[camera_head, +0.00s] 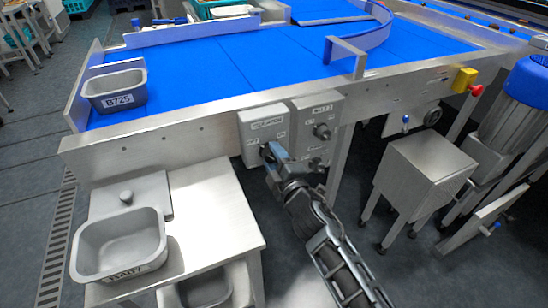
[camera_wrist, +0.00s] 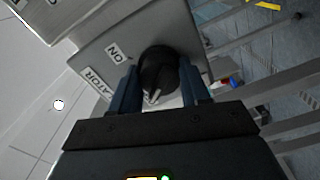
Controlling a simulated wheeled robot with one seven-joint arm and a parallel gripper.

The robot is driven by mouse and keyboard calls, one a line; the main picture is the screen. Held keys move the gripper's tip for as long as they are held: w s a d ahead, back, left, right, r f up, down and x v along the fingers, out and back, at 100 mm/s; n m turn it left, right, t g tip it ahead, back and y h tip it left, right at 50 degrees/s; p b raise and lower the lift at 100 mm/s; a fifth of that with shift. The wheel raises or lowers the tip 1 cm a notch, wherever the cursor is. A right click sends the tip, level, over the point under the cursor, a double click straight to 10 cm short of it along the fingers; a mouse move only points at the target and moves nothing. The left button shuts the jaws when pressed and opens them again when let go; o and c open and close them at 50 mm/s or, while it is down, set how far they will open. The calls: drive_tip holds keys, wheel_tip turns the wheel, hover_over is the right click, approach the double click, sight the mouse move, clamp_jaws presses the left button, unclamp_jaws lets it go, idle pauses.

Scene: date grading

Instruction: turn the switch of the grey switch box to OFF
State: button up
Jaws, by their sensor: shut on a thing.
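The grey switch box (camera_head: 254,123) is mounted on the side of the conveyor frame, with a label near its top. Its face (camera_wrist: 95,45) also shows in the wrist view, with an "ON" label (camera_wrist: 118,53) and part of a longer label ending in "ATOR". My gripper (camera_head: 268,152) is at the lower part of this box. In the wrist view its two blue fingers (camera_wrist: 158,88) are shut around the black round switch knob (camera_wrist: 157,68), one on each side. A pale mark shows on the knob. The OFF label is not readable in the wrist view.
A second grey box (camera_head: 319,107) with knobs is close on the right. A steel table (camera_head: 215,200) with a grey tub (camera_head: 118,238) stands at lower left. The blue conveyor (camera_head: 200,65) carries a dark bin (camera_head: 115,91). A steel cabinet (camera_head: 425,165) stands right.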

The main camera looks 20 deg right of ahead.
drive_tip(key=shift+n, duration=0.5)
drive_tip(key=o, duration=1.1)
drive_tip(key=shift+c, duration=0.2)
drive_tip(key=s+p, duration=0.1)
drive_tip(key=s, duration=0.6)
drive_tip(key=shift+s, duration=0.4)
drive_tip(key=shift+s+f, duration=0.1)
